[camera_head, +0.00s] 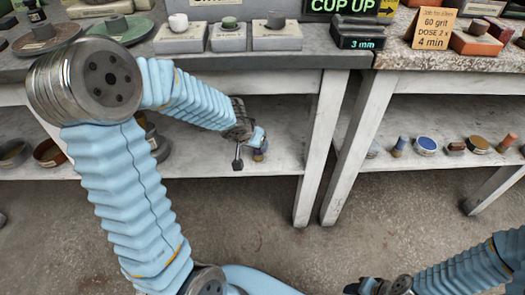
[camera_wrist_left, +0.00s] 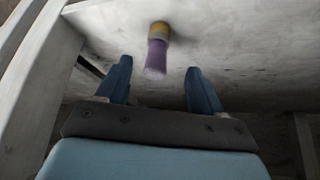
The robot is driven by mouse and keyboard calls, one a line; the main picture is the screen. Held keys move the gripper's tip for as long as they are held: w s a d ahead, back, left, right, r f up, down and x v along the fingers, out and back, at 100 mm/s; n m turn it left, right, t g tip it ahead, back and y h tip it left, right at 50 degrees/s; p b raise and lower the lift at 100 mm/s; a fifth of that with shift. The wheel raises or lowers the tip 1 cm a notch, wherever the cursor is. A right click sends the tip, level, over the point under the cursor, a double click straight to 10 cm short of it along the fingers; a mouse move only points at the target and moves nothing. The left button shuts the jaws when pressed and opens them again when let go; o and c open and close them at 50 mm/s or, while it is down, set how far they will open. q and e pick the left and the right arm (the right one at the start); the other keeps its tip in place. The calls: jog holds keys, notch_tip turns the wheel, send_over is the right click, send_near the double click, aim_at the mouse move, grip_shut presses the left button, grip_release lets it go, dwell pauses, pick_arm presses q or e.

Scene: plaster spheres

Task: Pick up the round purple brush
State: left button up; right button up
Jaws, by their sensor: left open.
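The round purple brush (camera_wrist_left: 157,58) has a purple body and a yellow-tan band in the left wrist view. It is on the lower shelf, and I cannot tell whether it stands or lies. In the head view a small part of the brush (camera_head: 259,156) shows beside my left gripper (camera_head: 250,150), which hides the rest. In the wrist view the two blue fingers of my left gripper (camera_wrist_left: 159,67) are apart, with the brush between and just beyond their tips, not gripped. My right gripper (camera_head: 374,287) is low at the bottom edge, and its jaws are too small to read.
The lower shelf (camera_head: 285,128) lies under a worktop (camera_head: 340,52), with a white table leg (camera_head: 320,150) to the right. A second shelf (camera_head: 405,178) at right holds a blue-topped round piece (camera_head: 426,145) and several small items. Dishes (camera_head: 48,152) sit at far left.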

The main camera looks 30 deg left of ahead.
pick_arm(q)
jog(key=x, duration=0.3)
jog(key=shift+w+f+b, duration=0.15)
jog(key=shift+f+b, duration=0.25)
jog(key=b+x, duration=0.1)
jog(key=x, duration=0.4)
jog(key=shift+w+d, duration=0.15)
jog(key=shift+w, duration=0.1)
jog(key=shift+c, duration=0.2)
jog(key=c, duration=1)
jog(key=shift+c, duration=0.2)
jog(key=shift+r, duration=0.1)
